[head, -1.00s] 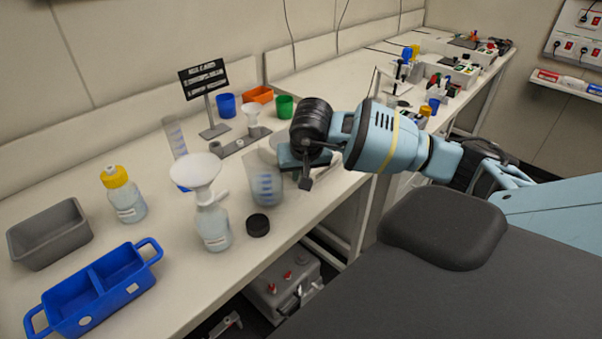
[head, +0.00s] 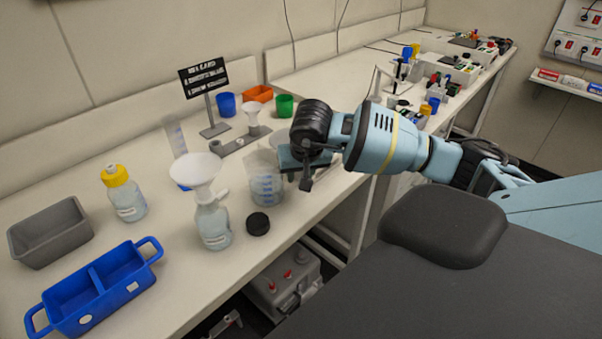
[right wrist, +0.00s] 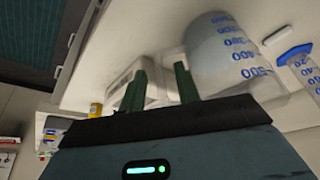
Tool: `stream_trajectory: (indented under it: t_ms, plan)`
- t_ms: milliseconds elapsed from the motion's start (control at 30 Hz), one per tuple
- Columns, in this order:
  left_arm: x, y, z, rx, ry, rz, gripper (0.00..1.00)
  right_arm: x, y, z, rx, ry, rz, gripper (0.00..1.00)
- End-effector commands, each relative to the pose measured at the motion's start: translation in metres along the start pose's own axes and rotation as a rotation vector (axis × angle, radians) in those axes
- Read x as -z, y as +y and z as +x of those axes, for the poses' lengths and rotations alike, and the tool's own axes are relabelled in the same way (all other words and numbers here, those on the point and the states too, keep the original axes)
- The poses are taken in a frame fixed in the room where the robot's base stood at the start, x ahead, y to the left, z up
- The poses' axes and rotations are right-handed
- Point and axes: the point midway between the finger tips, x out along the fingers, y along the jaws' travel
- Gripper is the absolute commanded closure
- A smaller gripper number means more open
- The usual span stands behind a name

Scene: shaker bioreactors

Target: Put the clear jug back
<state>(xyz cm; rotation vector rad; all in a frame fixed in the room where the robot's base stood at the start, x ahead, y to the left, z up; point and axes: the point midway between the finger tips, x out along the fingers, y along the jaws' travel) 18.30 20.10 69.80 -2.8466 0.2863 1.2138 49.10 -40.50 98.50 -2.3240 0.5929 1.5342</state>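The clear jug (head: 265,188), with blue scale marks, stands on the white bench, right of the funnel-topped bottle (head: 213,225). In the right wrist view the jug (right wrist: 230,50) shows large and inverted, to the right of the fingers. My right gripper (head: 300,172) is at the jug's right side, close to it. Its two dark fingers (right wrist: 162,88) stand apart in the wrist view, and the jug's body is not between them. Whether a finger touches the jug is unclear. My left gripper is not in view.
A black cap (head: 258,224) lies in front of the jug. A graduated cylinder (head: 176,140) and a funnel stand (head: 233,147) are behind it. A blue caddy (head: 120,289), a grey tray (head: 70,251) and a yellow-capped bottle (head: 128,205) are at left. The bench's front edge is near.

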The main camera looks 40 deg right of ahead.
Motion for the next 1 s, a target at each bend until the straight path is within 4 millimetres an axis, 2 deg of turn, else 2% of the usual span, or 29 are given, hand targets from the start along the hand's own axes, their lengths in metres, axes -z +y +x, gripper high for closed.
stream_trajectory:
  t_ms: [167,400,600,800,1000]
  plan:
    - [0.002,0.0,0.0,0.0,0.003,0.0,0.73,0.002,0.0,-0.028,0.003,0.007,0.0,0.68]
    - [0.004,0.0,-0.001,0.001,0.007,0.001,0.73,0.002,0.0,-0.077,0.004,0.007,0.0,0.68]
    - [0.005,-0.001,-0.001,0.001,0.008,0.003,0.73,0.002,-0.001,-0.107,0.003,0.005,0.0,0.68]
    - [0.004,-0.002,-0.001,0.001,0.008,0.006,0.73,0.001,0.0,-0.12,0.001,0.003,0.001,0.68]
    - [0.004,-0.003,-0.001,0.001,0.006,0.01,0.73,0.001,0.0,-0.121,0.001,0.001,0.001,0.68]
